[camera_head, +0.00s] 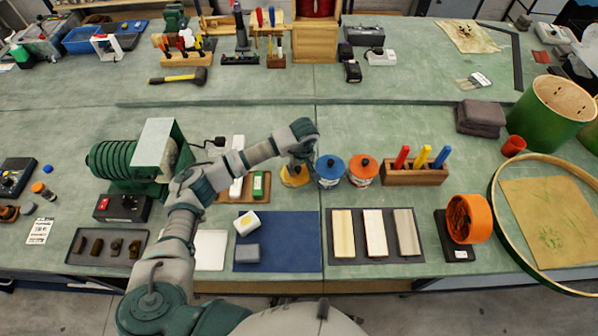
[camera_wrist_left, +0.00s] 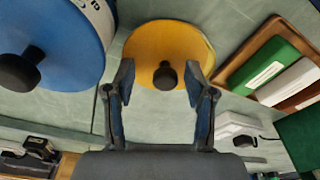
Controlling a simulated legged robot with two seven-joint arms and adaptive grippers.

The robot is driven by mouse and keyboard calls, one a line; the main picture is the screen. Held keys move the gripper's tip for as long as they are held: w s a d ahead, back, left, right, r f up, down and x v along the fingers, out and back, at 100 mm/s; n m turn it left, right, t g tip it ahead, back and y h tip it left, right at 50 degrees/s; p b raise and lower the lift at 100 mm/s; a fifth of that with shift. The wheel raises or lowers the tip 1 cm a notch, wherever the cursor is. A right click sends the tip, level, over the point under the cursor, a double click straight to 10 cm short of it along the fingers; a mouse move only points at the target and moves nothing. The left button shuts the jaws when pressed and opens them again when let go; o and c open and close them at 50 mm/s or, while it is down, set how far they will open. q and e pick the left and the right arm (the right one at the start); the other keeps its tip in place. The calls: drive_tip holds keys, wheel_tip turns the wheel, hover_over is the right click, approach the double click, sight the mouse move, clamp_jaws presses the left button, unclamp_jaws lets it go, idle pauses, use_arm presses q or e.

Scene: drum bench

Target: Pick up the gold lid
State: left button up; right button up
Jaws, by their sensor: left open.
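The gold lid (camera_wrist_left: 168,52) is a round yellow-gold disc with a black knob (camera_wrist_left: 165,75), near the top middle of the left wrist view. In the head view the gold lid (camera_head: 294,178) shows partly beneath my left gripper (camera_head: 303,154). In the left wrist view my left gripper (camera_wrist_left: 161,88) is open. Its two fingertips stand to either side of the black knob, and nothing is held between them. Whether the fingers touch the lid cannot be told. My right gripper is not in view.
A blue-lidded can (camera_head: 330,168) stands close to the right of the gold lid, and an orange-lidded can (camera_head: 363,168) stands beyond it. A wooden tray (camera_wrist_left: 232,80) with green and white blocks is on the other side. A blue mat (camera_head: 290,250) lies in front.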

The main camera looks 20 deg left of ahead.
use_arm(q)
drive_tip(key=shift+c, duration=0.3)
drive_tip(key=shift+a, duration=0.1)
drive_tip(key=c, duration=0.4)
drive_tip(key=shift+a, duration=0.45)
clamp_jaws()
